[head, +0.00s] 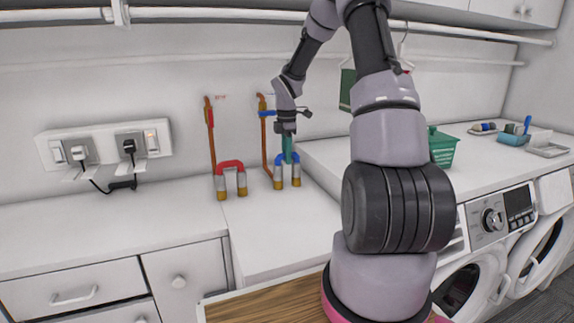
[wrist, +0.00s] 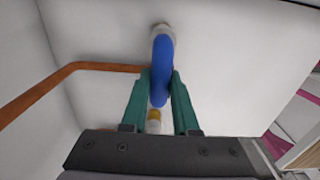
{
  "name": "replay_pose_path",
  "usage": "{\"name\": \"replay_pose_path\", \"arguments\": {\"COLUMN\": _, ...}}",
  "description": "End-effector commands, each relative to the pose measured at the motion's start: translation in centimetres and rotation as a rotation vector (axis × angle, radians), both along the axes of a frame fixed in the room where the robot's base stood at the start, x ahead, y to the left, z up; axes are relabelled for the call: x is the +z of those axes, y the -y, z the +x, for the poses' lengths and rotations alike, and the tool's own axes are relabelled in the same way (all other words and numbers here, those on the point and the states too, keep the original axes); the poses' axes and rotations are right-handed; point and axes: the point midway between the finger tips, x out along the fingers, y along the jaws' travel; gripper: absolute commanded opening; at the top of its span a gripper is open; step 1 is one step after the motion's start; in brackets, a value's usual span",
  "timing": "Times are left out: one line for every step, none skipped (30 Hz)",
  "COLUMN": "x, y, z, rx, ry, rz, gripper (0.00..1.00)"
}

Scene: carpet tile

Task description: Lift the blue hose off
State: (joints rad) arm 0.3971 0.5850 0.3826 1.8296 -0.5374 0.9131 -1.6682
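The blue hose (head: 278,168) is a short U-shaped piece over two brass-coloured fittings on the counter by the back wall. In the wrist view the blue hose (wrist: 161,62) runs between my two teal fingers, with a pale fitting at its far end and a brass one (wrist: 153,115) at its near end. My gripper (head: 288,157) points down over the hose. Part of the hose is hidden behind the fingers in the head view.
A red hose (head: 230,164) on similar fittings stands to the left. Copper pipes (head: 211,133) with red and blue valve handles run up the wall behind. A green basket (head: 442,147) sits on the right worktop. The left counter (head: 110,225) is clear.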

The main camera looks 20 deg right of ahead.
Motion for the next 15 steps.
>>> {"name": "replay_pose_path", "arguments": {"x": 0.0, "y": 0.0, "z": 0.0, "rx": 0.000, "ry": 0.000, "rz": 0.000, "gripper": 0.00}}
{"name": "replay_pose_path", "arguments": {"x": 0.0, "y": 0.0, "z": 0.0, "rx": 0.000, "ry": 0.000, "rz": 0.000, "gripper": 0.00}}
{"name": "replay_pose_path", "arguments": {"x": 0.0, "y": 0.0, "z": 0.0, "rx": 0.000, "ry": 0.000, "rz": 0.000, "gripper": 0.00}}
{"name": "replay_pose_path", "arguments": {"x": 0.0, "y": 0.0, "z": 0.0, "rx": 0.000, "ry": 0.000, "rz": 0.000, "gripper": 0.00}}
{"name": "replay_pose_path", "arguments": {"x": 0.0, "y": 0.0, "z": 0.0, "rx": 0.000, "ry": 0.000, "rz": 0.000, "gripper": 0.00}}
{"name": "replay_pose_path", "arguments": {"x": 0.0, "y": 0.0, "z": 0.0, "rx": 0.000, "ry": 0.000, "rz": 0.000, "gripper": 0.00}}
{"name": "replay_pose_path", "arguments": {"x": 0.0, "y": 0.0, "z": 0.0, "rx": 0.000, "ry": 0.000, "rz": 0.000, "gripper": 0.00}}
{"name": "replay_pose_path", "arguments": {"x": 0.0, "y": 0.0, "z": 0.0, "rx": 0.000, "ry": 0.000, "rz": 0.000, "gripper": 0.00}}
{"name": "replay_pose_path", "arguments": {"x": 0.1, "y": 0.0, "z": 0.0, "rx": 0.000, "ry": 0.001, "rz": 0.000, "gripper": 0.00}}
{"name": "replay_pose_path", "arguments": {"x": 0.2, "y": 0.0, "z": 0.0, "rx": 0.000, "ry": 0.001, "rz": 0.000, "gripper": 0.00}}
{"name": "replay_pose_path", "arguments": {"x": 0.3, "y": 0.0, "z": 0.0, "rx": 0.000, "ry": 0.001, "rz": 0.000, "gripper": 0.00}}
{"name": "replay_pose_path", "arguments": {"x": 0.7, "y": 0.0, "z": 0.0, "rx": 0.000, "ry": 0.002, "rz": -0.001, "gripper": 0.00}}
{"name": "replay_pose_path", "arguments": {"x": 1.0, "y": 0.0, "z": 0.1, "rx": -0.001, "ry": 0.003, "rz": -0.001, "gripper": 0.00}}
{"name": "replay_pose_path", "arguments": {"x": 1.4, "y": 0.1, "z": 0.1, "rx": -0.001, "ry": 0.004, "rz": -0.001, "gripper": 0.00}}
{"name": "replay_pose_path", "arguments": {"x": 2.1, "y": 0.1, "z": 0.1, "rx": -0.002, "ry": 0.003, "rz": -0.001, "gripper": 0.00}}
